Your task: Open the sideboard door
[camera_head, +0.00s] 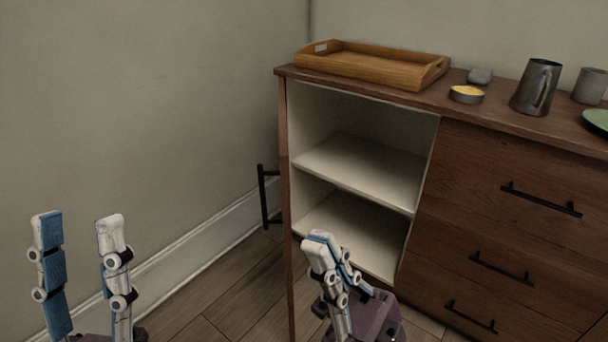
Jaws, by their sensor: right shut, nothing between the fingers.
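The wooden sideboard (480,160) stands against the back wall. Its left compartment is uncovered and shows a pale, empty interior with a shelf (360,172). The sideboard door (289,265) stands swung open and shows nearly edge-on at the left of the compartment. Its black bar handle (264,195) sticks out to the left. My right gripper (320,245) is shut and empty, in front of the compartment's lower part, just right of the door edge. Whether it touches the door I cannot tell. My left gripper (80,225) is open and empty at the lower left, apart from the door.
On the sideboard top are a wooden tray (375,68), a small tin with yellow contents (466,94), a grey lump (480,76), a metal mug (537,87), a grey cup (590,85) and a green plate (597,119). Drawers with black handles fill the right side. Floor at left is clear.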

